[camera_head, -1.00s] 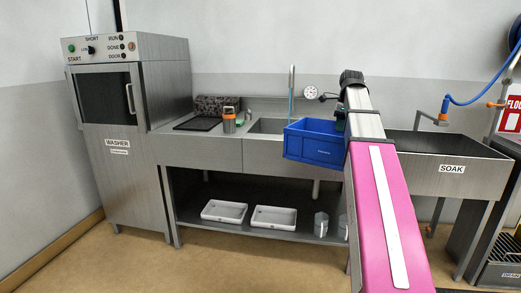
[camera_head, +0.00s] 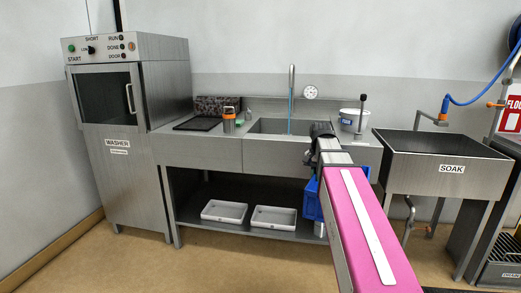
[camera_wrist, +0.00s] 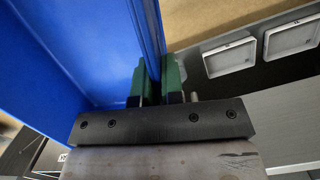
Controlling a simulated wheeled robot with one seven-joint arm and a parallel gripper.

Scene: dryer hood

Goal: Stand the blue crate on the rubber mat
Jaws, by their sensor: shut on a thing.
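The blue crate (camera_head: 312,200) shows in the head view mostly behind my arm, in front of the counter and lower shelf. It fills the upper left of the wrist view (camera_wrist: 75,45). My gripper (camera_wrist: 155,78) has its green fingers shut on a wall of the crate; in the head view my arm hides the fingers. A flat black mat (camera_head: 198,124), which looks like the rubber mat, lies on the counter left of the sink, with nothing standing on it.
An orange-and-grey bottle (camera_head: 229,122) stands right of the mat, near the sink (camera_head: 268,127). A white tub (camera_head: 352,121) stands on the counter's right. Two white trays (camera_head: 273,217) lie on the lower shelf. A washer (camera_head: 115,140) stands left, a soak basin (camera_head: 445,165) right.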

